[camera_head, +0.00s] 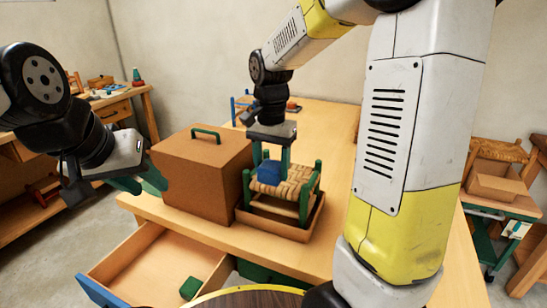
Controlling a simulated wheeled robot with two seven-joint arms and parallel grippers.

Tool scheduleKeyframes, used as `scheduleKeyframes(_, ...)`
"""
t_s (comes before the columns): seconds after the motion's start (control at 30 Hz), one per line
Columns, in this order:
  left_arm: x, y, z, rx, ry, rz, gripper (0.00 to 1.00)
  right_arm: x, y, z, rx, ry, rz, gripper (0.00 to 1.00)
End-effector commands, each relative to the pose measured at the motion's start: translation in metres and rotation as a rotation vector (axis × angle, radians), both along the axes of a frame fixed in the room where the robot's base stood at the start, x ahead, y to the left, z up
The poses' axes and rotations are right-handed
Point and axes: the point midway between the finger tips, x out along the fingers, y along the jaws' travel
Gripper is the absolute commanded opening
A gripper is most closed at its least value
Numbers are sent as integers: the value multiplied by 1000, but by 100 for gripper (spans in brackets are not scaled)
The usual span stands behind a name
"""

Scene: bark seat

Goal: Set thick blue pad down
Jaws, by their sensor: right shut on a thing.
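The thick blue pad (268,172) is between the green fingers of my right gripper (271,163), which is shut on it. The pad is at the woven seat (290,186) of a small green-legged chair; I cannot tell whether it touches the seat. The fingers hide part of the pad. The chair stands in a shallow brown tray (285,229) on the wooden table (220,231). My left gripper (143,182) is empty left of the brown box, with its green fingers apart.
A brown box (200,178) with a green handle stands close left of the chair. An open drawer (150,262) below the front edge holds a green block (190,288). Small items (292,107) lie at the table's back. A side table (500,204) stands at right.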

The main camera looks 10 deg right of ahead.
Motion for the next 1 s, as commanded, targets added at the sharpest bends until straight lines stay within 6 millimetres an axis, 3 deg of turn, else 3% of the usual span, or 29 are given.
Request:
scheduleKeyframes(0.2,0,0,0,0,1,0,36,53,-30,-7,-1,2,-4,16)
scheduleKeyframes(0.4,0,0,0,0,1,0,36,85,-47,-10,-1,1,-2,16)
scheduleKeyframes(0.67,0,0,0,0,0,0,36,101,-57,-12,0,1,-1,16)
scheduleKeyframes(0.83,0,0,0,0,1,0,36,99,-55,-41,-1,4,1,16)
scheduleKeyframes(1.0,0,0,0,0,1,0,36,99,-55,-46,0,0,1,16)
